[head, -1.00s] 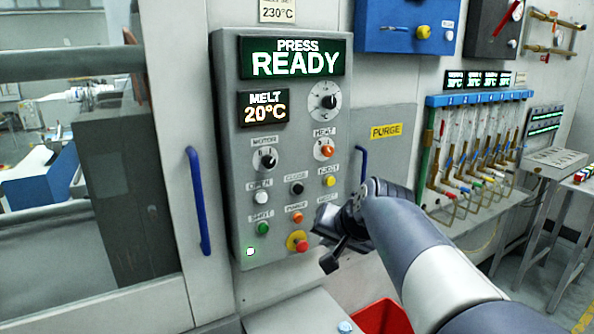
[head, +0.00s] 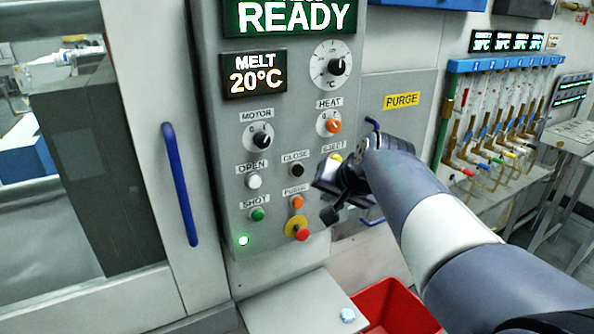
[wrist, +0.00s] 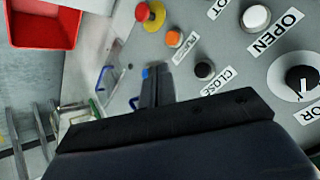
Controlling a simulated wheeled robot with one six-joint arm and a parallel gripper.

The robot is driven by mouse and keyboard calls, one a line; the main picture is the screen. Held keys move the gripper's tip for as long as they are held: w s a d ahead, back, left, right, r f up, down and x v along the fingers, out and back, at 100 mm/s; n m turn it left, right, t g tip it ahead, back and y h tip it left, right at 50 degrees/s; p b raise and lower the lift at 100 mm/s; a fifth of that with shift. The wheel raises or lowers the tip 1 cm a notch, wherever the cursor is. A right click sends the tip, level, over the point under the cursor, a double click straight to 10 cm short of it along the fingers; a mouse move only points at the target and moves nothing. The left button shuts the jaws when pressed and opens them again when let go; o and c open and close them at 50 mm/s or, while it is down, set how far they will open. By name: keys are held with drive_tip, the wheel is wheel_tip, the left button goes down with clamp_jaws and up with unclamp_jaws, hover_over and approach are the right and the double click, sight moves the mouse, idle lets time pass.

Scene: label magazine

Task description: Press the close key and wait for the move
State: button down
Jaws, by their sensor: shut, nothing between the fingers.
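The black close key (head: 297,170) sits under its CLOSE label on the grey control panel (head: 225,140), right of the white open key (head: 254,181). It also shows in the wrist view (wrist: 204,69), right of my fingers. My gripper (head: 322,190) is shut and empty, in front of the panel's right part, to the right of and a little below the close key. In the wrist view the shut fingers (wrist: 157,78) point towards the panel. No contact with any key shows. The display (head: 295,17) reads READY.
The orange purge key (head: 297,202), green shot key (head: 257,214) and red emergency button (head: 302,234) are close by. The yellow eject key (head: 336,158) is partly behind my gripper. A blue door handle (head: 180,185) is left. A red bin (head: 395,306) stands below.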

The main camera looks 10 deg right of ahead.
sight(298, 171)
drive_tip(key=shift+w+a+p, duration=0.45)
drive_tip(key=shift+w+p, duration=0.05)
drive_tip(key=shift+w, duration=0.85)
drive_tip(key=shift+w+a+p, duration=0.4)
drive_tip(key=shift+w+p, duration=0.1)
drive_tip(key=shift+w, duration=0.9)
drive_tip(key=shift+w+a+p, duration=0.45)
drive_tip(key=shift+w+p, duration=0.05)
drive_tip(key=shift+w, duration=0.85)
drive_tip(key=shift+w, duration=0.1)
drive_tip(key=shift+w+a, duration=0.15)
drive_tip(key=shift+w, duration=0.15)
